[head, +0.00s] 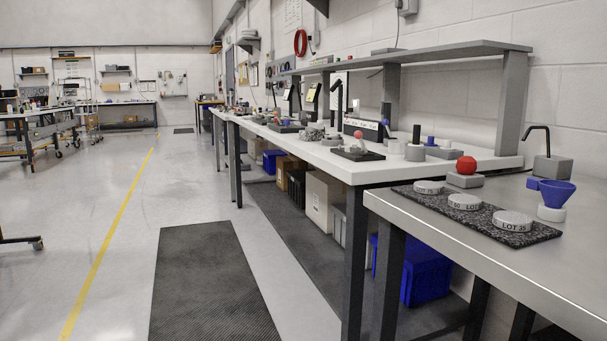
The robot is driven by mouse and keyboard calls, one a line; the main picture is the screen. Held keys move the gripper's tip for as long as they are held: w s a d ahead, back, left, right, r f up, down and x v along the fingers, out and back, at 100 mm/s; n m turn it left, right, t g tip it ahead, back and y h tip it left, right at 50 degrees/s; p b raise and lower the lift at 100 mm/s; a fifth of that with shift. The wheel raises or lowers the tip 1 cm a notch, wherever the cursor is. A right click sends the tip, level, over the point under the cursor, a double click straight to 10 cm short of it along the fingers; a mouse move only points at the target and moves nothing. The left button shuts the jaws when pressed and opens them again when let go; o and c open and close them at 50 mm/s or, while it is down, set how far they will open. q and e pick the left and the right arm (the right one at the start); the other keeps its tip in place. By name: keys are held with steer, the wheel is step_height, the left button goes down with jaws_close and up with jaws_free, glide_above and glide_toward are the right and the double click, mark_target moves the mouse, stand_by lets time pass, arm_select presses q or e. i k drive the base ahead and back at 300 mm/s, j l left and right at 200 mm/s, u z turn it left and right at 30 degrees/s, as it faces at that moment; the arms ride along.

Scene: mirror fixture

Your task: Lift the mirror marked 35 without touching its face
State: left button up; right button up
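The mirror marked 35 (512,221) is a pale grey disc with "LOT 35" on its rim. It lies at the near right end of a dark speckled mat (537,236) on the grey metal bench. A disc marked 50 (464,202) lies in the middle of the mat. A third disc (428,187) lies at the far left end; its marking is too small to read surely. The three discs are apart from each other. Neither of my grippers shows in the head view.
A blue funnel-shaped piece (556,194) on a white base stands right of the mat. A red ball on a grey block (464,181) stands behind it. A grey block with a bent black rod (552,169) is farther back. The metal bench (480,260) is clear in front.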

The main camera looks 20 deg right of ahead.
mark_target(513, 221)
steer(key=i+j+u, duration=0.1)
steer(key=i, duration=0.4)
steer(key=i+j, duration=0.1)
steer(key=i, duration=0.45)
steer(key=i+z, duration=0.25)
steer(key=z, duration=0.15)
steer(key=i+j+z, duration=0.15)
steer(key=z, duration=0.25)
steer(key=i+j+z, duration=0.25)
steer(key=z, duration=0.2)
steer(key=i+j+z, duration=0.55)
steer(key=z, duration=0.35)
steer(key=i+j+z, duration=0.15)
steer(key=j+z, duration=0.15)
steer(key=z, duration=0.15)
steer(key=j+z, duration=0.25)
steer(key=z, duration=0.25)
steer(key=i+j+z, duration=0.1)
steer(key=j+z, duration=0.5)
steer(key=z, duration=0.35)
